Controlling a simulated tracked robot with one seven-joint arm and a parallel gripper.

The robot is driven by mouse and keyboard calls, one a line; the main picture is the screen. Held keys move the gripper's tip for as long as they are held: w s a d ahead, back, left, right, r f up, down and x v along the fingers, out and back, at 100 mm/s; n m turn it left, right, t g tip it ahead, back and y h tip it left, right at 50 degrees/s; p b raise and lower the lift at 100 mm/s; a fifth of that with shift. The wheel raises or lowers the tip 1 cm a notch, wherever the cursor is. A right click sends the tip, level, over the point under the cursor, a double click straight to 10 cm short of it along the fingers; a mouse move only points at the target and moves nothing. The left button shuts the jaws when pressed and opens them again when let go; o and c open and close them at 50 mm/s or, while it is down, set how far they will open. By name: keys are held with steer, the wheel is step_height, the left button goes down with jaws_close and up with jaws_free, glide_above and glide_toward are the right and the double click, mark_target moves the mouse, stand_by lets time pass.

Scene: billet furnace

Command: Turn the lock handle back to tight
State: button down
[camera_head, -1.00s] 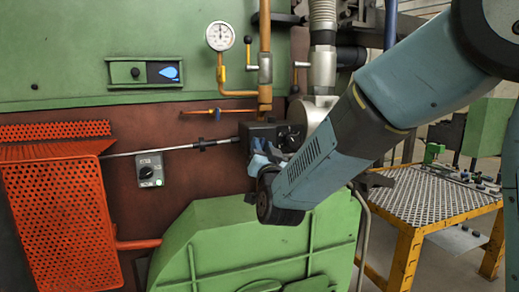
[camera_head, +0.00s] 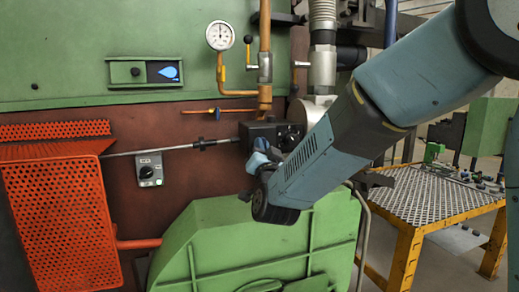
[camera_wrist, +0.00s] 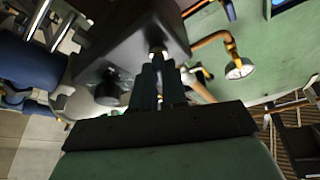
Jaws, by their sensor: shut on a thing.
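A dark box (camera_head: 262,133) is mounted on the red-brown wall, with a round black knob (camera_head: 289,137) on its right side. My gripper (camera_head: 262,156) is just below and in front of this box, mostly hidden behind my wrist. In the wrist view my gripper (camera_wrist: 158,62) has its fingers close together at the underside of the box (camera_wrist: 140,32). They are shut on a small pale metal piece, the lock handle (camera_wrist: 158,50), whose shape is mostly covered by the fingers. The dark knob (camera_wrist: 112,90) shows beside the fingers, apart from them.
A rod (camera_head: 165,149) runs left from the box to an orange perforated guard (camera_head: 60,210). A green housing (camera_head: 255,235) stands below my wrist. A gauge (camera_head: 219,35) and copper pipes are above. A yellow-framed mesh table (camera_head: 430,195) is at right.

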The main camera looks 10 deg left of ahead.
steer(key=shift+s+a+r+m+g+h, duration=0.1)
steer(key=shift+m+g+h, duration=0.55)
steer(key=shift+m, duration=1.8)
steer(key=shift+w+r+m+g+h, duration=0.1)
steer(key=shift+m+g+h, duration=0.2)
steer(key=shift+m+h, duration=1.4)
steer(key=shift+s+a+m+g+h, duration=0.15)
steer(key=shift+m+g, duration=0.3)
steer(key=shift+m, duration=2.7)
steer(key=shift+d+f, duration=0.1)
steer(key=c, duration=1.2)
jaws_free()
steer(key=shift+o, duration=0.2)
steer(key=s+d, duration=0.2)
steer(key=s, duration=1.1)
steer(key=shift+s, duration=0.25)
